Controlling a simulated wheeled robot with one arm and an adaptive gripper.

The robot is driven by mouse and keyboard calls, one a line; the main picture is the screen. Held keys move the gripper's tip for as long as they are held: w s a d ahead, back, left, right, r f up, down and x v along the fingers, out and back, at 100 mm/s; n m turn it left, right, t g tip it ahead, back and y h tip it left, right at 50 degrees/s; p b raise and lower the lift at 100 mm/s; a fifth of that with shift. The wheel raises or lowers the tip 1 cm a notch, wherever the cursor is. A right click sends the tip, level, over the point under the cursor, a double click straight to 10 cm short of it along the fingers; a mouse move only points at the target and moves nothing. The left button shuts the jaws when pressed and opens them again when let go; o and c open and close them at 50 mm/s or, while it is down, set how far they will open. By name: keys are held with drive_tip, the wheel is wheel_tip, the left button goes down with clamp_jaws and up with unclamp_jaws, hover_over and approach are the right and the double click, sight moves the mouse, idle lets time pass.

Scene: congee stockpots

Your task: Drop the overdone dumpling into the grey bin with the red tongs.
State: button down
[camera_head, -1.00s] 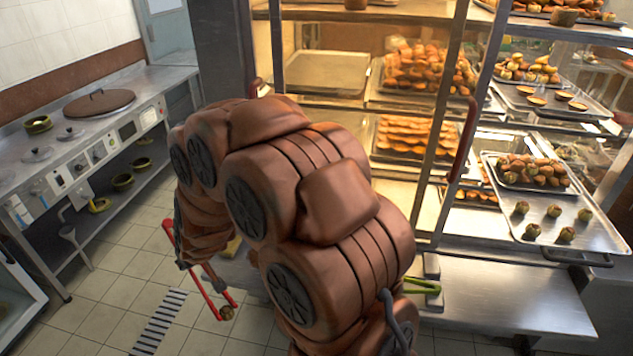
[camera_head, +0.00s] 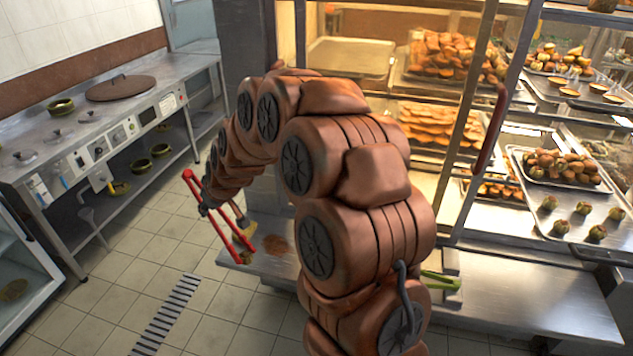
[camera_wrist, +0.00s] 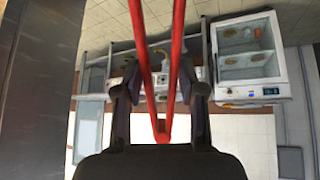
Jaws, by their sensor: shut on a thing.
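My gripper (camera_wrist: 160,97) is shut on the red tongs (camera_wrist: 147,65), whose joined end points down in the wrist view while their tips run out of the top edge. In the head view the red tongs (camera_head: 214,216) slant down to the right from my gripper (camera_head: 207,207), beside the end of a low steel bench. A small brown lump, seemingly the dumpling (camera_head: 245,256), shows at their lower tips. It is too small to tell how firmly it is held or whether it is overdone. I cannot make out a grey bin in either view.
A steel counter (camera_head: 70,165) with lids and pots runs along the left wall. A glazed food cabinet (camera_head: 455,130) with trays of baked goods stands at the right, above the steel bench (camera_head: 510,290). Green tongs (camera_head: 440,281) lie on the bench. Tiled floor (camera_head: 135,265) is open at left.

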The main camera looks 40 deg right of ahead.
drive_tip(key=w+d+b, duration=0.2)
drive_tip(key=d+b, duration=0.1)
drive_tip(key=d, duration=1.3)
drive_tip(key=s+d+f+b, duration=0.1)
drive_tip(key=s+d, duration=0.2)
drive_tip(key=d, duration=0.4)
drive_tip(key=s+d+f+b, duration=0.1)
drive_tip(key=s+d+f, duration=0.1)
drive_tip(key=d, duration=0.6)
drive_tip(key=shift+s+d+m+h, duration=0.15)
drive_tip(key=shift+s+m+h, duration=0.2)
drive_tip(key=shift+s, duration=0.35)
drive_tip(key=shift+f, duration=0.2)
wheel_tip(320, 180, down, 9)
drive_tip(key=p, duration=0.1)
drive_tip(key=shift+r, duration=0.2)
drive_tip(key=c, duration=1.1)
unclamp_jaws()
